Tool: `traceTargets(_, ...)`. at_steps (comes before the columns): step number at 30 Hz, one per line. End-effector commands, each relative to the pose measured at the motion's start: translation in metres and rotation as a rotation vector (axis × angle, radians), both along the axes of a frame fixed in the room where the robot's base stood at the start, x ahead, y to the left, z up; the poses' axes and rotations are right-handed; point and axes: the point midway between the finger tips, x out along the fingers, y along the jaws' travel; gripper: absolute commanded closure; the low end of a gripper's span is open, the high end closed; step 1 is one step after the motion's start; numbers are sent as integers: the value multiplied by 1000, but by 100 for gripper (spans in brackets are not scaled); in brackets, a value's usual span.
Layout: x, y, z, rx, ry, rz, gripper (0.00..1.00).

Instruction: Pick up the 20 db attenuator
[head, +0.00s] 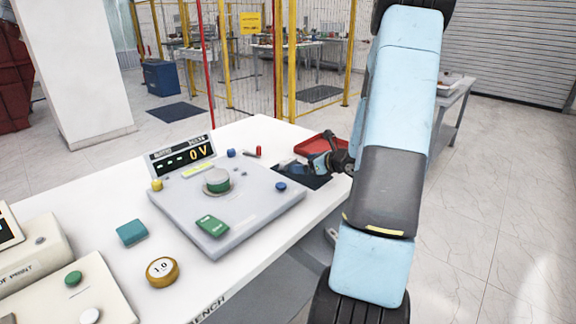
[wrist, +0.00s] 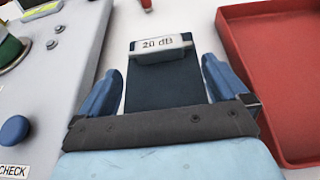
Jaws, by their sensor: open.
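The 20 dB attenuator (wrist: 161,47) is a small light grey block with "20 dB" on its face. In the wrist view it sits at the far end of a dark blue mat (wrist: 165,88). My gripper (wrist: 161,75) is open, with its two blue fingers apart over the mat. The attenuator is ahead of the fingertips, roughly centred between them, and nothing is held. In the head view my gripper (head: 318,165) is over the dark mat at the table's far right, and I cannot make out the attenuator there.
A red tray (wrist: 275,70) lies close on the right of the mat. A grey console (head: 240,205) with knobs and a "0 V" display (head: 180,155) stands on the left. A small red item (head: 259,150) lies behind the mat.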

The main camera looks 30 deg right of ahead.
Motion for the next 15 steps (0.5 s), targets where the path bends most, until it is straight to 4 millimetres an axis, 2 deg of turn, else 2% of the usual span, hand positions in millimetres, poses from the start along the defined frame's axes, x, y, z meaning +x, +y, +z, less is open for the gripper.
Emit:
traceTargets(8,12,4,-5,0,-1,0,0)
traceTargets(15,39,16,-18,0,0,1,0)
